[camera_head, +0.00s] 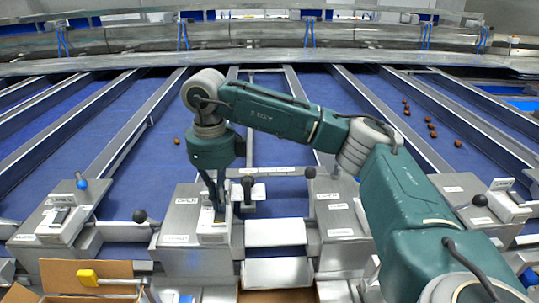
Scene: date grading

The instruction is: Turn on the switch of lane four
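My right gripper (217,205) points down over the grey switch box (180,232) left of the middle. Its dark fingers are close together at the white switch plate (214,238) on top of that box. The fingers and wrist cover the switch itself, so its position is hidden, and I cannot tell contact or whether the fingers are fully shut. Other grey switch boxes stand at the far left (38,232), right of the middle (338,222) and at the right (455,190). Their labels are too small to read, so lane four cannot be told. My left gripper is not in view.
Blue lanes (275,108) with metal dividers run behind the boxes. Several dates (431,126) lie on a right lane, one (176,141) on a left lane. Black-knobbed levers (139,216) stick up between boxes. A cardboard box (60,272) and yellow-ended handle (88,277) are at front left.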

